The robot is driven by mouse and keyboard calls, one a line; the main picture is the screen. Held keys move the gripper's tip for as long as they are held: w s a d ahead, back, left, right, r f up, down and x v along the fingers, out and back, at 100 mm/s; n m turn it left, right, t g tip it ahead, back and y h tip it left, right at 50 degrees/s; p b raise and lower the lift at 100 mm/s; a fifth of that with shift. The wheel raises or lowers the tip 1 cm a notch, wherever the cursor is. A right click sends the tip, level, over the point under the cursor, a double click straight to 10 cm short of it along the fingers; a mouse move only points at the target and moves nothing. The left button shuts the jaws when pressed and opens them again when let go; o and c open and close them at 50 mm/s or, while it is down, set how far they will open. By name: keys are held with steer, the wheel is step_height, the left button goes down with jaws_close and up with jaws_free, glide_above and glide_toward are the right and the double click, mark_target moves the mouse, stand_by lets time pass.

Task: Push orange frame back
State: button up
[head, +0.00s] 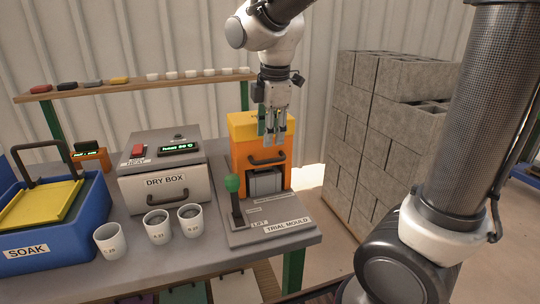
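The orange frame (242,165) stands upright at the back of the trial mould (290,228), on the right end of the bench. It has a yellow top (245,124) and a black handle (266,161) across its front. A grey block (266,183) shows in the opening below the handle. My gripper (274,141) points down in front of the frame's upper part, just above the handle. I cannot tell whether it touches the frame. Its fingers are close together and small in view, and nothing shows between them.
A green-knobbed lever (233,186) marked LIFT stands at the mould's front left. Three white cups (158,228) line the bench front. The dry box (165,190) and blue soak tub (55,240) stand left. Grey blocks (385,130) are stacked right. A shelf (130,86) runs behind.

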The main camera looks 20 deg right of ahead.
mark_target(269, 160)
steer(key=f, duration=0.2)
steer(key=w+f, duration=0.1)
steer(key=f, duration=0.4)
steer(key=shift+w, duration=0.15)
jaws_close()
